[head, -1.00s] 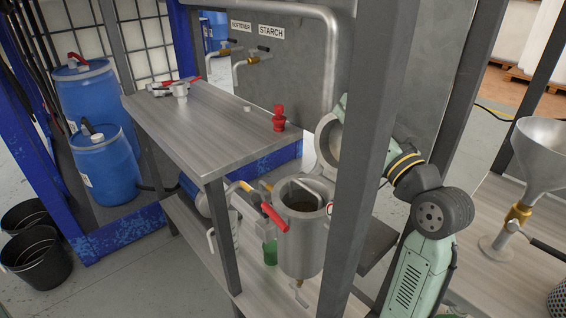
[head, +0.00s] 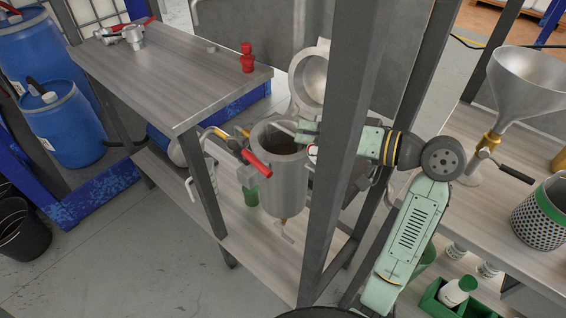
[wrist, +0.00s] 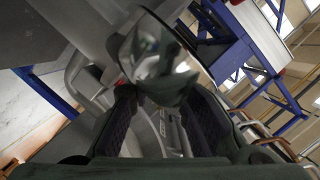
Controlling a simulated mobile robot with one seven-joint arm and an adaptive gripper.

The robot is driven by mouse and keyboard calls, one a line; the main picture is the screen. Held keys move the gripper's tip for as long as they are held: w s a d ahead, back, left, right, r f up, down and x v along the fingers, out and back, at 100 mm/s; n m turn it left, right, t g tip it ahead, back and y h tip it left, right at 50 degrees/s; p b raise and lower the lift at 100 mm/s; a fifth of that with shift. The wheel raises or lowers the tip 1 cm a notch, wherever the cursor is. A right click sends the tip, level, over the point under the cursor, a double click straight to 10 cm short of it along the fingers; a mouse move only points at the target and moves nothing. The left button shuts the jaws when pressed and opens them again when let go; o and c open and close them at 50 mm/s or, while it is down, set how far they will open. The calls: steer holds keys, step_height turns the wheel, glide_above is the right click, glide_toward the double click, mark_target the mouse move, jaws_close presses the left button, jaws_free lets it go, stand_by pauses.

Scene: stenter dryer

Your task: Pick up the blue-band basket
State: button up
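No basket with a blue band can be made out in either view. A perforated metal basket with a green band (head: 540,218) stands on the right bench in the head view. My gripper is largely hidden behind a grey post in the head view; a pale green part (head: 308,131) shows left of the post, by the rim of an open metal pot (head: 283,185). In the wrist view my gripper (wrist: 160,100) has its two dark fingers apart. A shiny, blurred metal object (wrist: 155,60) shows just beyond them; I cannot tell whether it is touched.
The grey post (head: 355,120) stands close in front of my arm. The pot's round lid (head: 310,78) is raised, and a red-handled lever (head: 257,163) sticks out. A metal funnel (head: 535,85) and a green crate (head: 450,300) are at right. A red fitting (head: 247,58) stands on the left table.

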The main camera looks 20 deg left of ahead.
steer(key=b+x, duration=0.1)
steer(key=x, duration=0.4)
steer(key=shift+s+a+r, duration=0.1)
steer(key=shift+s, duration=0.05)
steer(key=shift+c, duration=0.2)
jaws_close()
stand_by(0.4)
